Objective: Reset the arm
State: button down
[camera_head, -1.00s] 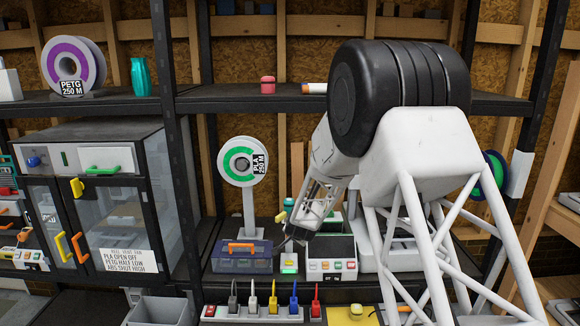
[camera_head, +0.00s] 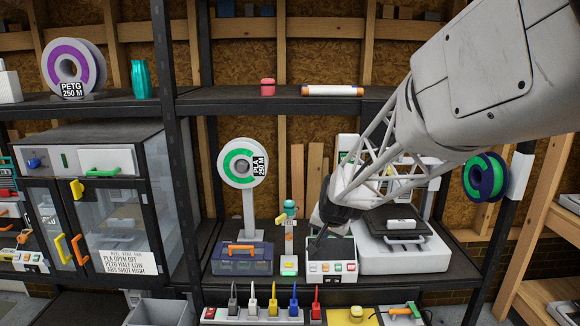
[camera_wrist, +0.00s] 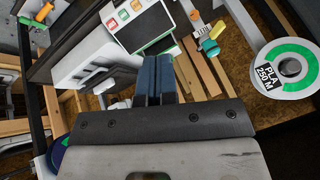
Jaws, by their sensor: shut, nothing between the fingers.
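My gripper (camera_head: 318,240) hangs at the end of my arm, which reaches in from the upper right in the head view. It is in front of the white control box (camera_head: 330,262) with coloured buttons, on the middle shelf. In the wrist view the two dark fingers (camera_wrist: 156,80) lie side by side, closed together with nothing between them. The control box (camera_wrist: 140,22) shows beyond the fingertips. Whether the fingertips touch the box cannot be told.
A printer (camera_head: 405,245) stands right of the control box. A PLA spool (camera_head: 226,163) on a stand, a blue bin (camera_head: 240,260) and a small post with a teal top (camera_head: 289,235) stand left. An enclosed cabinet (camera_head: 110,210) is farther left.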

jog(key=s+d+r+n+g, duration=0.1)
jog(key=s+d, duration=0.2)
jog(key=s, duration=1)
jog(key=s+d+r+n+g+h, duration=0.1)
jog(key=s+d+r, duration=0.1)
jog(key=s, duration=1.1)
jog(key=s+d+r+n+g, duration=0.1)
jog(key=s+d, duration=0.3)
jog(key=s, duration=0.8)
jog(key=shift+s+r+g+h, duration=0.3)
jog(key=shift+s+r+h, duration=0.1)
jog(key=shift+r, duration=0.3)
jog(key=shift+d, duration=0.1)
